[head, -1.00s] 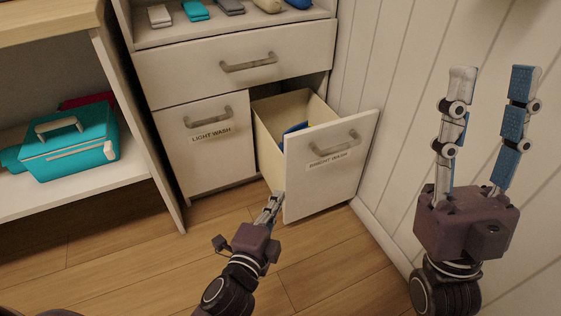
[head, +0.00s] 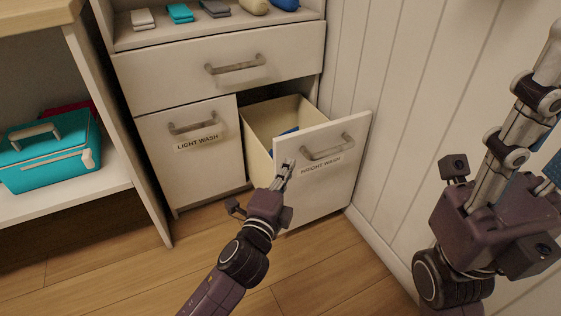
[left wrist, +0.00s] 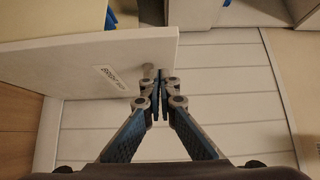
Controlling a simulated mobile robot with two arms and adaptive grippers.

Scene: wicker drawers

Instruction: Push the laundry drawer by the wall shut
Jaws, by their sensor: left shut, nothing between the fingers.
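The laundry drawer by the wall, labelled "BRIGHT WASH" (head: 335,187), stands pulled out at the lower right of the cabinet. Its white front has a grey bar handle (head: 327,150), and something blue lies inside. My left gripper (head: 287,166) is shut and empty, with its tips over the left part of the drawer front in the head view. In the left wrist view the tips (left wrist: 162,75) are near the handle and the front panel (left wrist: 80,75); I cannot tell whether they touch. My right gripper (head: 525,150) is raised at the right, fingers apart, partly cut off.
The "LIGHT WASH" drawer (head: 190,155) and the upper drawer (head: 215,70) are closed. A white panelled wall (head: 400,110) rises close to the right. A teal box (head: 50,155) sits on a shelf at the left. The wooden floor (head: 110,260) in front is clear.

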